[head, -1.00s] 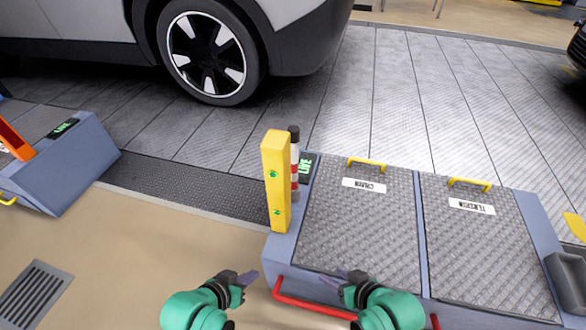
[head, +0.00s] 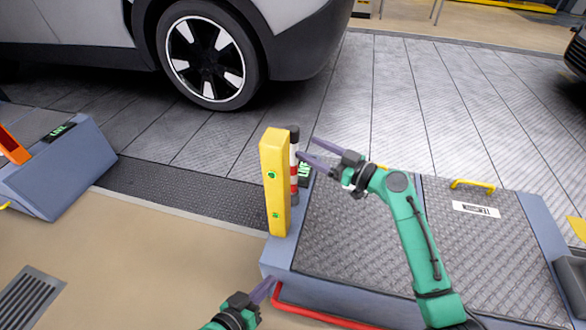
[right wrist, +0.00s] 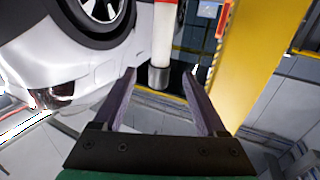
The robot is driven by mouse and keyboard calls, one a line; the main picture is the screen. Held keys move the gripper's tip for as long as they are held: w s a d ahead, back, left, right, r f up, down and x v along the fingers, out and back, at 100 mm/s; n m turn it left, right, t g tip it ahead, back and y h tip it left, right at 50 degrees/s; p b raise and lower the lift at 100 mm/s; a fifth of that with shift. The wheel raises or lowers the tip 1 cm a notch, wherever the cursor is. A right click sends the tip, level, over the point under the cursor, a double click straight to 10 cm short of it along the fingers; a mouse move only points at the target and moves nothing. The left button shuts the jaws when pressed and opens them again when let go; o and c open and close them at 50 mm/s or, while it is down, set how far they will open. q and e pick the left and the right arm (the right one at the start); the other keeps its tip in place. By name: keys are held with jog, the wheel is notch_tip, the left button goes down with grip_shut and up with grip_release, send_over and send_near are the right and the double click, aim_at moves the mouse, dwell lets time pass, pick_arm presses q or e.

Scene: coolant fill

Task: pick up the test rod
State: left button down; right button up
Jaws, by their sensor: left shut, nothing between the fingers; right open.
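The test rod (head: 294,170) is an upright rod with red and white bands and a black top, standing close beside the yellow post (head: 274,185). My right gripper (head: 306,150) is open at the rod's upper part, its fingers pointing left toward it. In the right wrist view the rod (right wrist: 164,38) shows white with a grey end, lined up between the open fingers (right wrist: 158,78); I cannot tell whether it is between them in depth. My left gripper (head: 268,286) is shut and empty, low near the platform's front corner.
The yellow post stands right against the rod's left side. A platform with textured plates (head: 480,245), yellow handles (head: 473,185) and a red front rail (head: 320,312) lies to the right. A car wheel (head: 208,55) is behind. Bare floor (head: 170,235) lies left.

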aim_at(293, 139)
jog(key=x, duration=0.6)
jog(key=shift+w+a+r, duration=0.1)
jog(key=shift+w+a, duration=0.05)
jog(key=shift+a, duration=0.15)
grip_shut()
dwell(0.9)
